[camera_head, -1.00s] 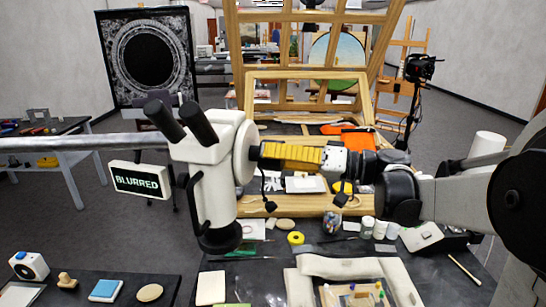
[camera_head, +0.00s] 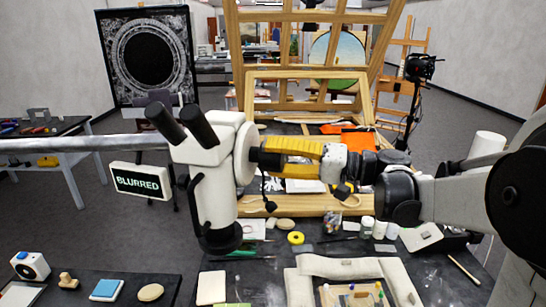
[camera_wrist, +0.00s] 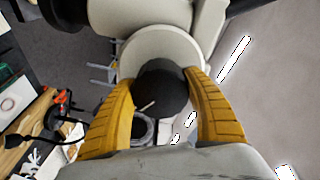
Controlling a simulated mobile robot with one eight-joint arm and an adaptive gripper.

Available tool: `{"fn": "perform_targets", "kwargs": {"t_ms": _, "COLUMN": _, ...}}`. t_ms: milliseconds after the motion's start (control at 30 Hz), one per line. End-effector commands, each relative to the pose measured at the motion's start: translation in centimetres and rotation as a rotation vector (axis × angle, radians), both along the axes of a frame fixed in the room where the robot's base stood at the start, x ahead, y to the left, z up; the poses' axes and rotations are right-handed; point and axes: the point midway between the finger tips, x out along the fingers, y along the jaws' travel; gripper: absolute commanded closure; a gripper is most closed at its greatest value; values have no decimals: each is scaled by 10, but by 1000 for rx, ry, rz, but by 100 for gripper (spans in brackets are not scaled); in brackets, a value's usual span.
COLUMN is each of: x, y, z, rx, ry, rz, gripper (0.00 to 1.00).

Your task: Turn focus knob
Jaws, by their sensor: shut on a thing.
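A white microscope (camera_head: 214,185) with black eyepieces hangs from a horizontal grey pole, left of centre in the head view. Its focus knob (camera_wrist: 162,90) is black with a pale line mark and sits on a round white hub (camera_wrist: 162,48) in the wrist view. My gripper (camera_wrist: 162,95) has yellow fingers, one on each side of the knob, and is shut on it. A small sign (camera_head: 140,181) beside the microscope reads "BLURRED".
A dark worktable (camera_head: 265,265) below holds pale padded blocks, a yellow tape roll (camera_head: 296,238) and small jars. A wooden easel frame (camera_head: 305,90) stands behind my gripper. A side table (camera_head: 120,280) at lower left holds small items.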

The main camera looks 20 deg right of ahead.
Motion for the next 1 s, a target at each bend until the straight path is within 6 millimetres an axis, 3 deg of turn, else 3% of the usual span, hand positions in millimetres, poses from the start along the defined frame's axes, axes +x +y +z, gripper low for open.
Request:
{"fn": "perform_targets", "kwargs": {"t_ms": 733, "x": 0, "y": 0, "z": 1, "rx": 63, "ry": 98, "rz": -1, "gripper": 72}}
{"fn": "perform_targets", "kwargs": {"t_ms": 767, "x": 0, "y": 0, "z": 1, "rx": 62, "ry": 97, "rz": -1, "gripper": 39}}
{"fn": "perform_targets", "kwargs": {"t_ms": 833, "x": 0, "y": 0, "z": 1, "rx": 62, "ry": 97, "rz": -1, "gripper": 18}}
{"fn": "perform_targets", "kwargs": {"t_ms": 1000, "x": 0, "y": 0, "z": 0, "rx": 62, "ry": 97, "rz": 0, "gripper": 18}}
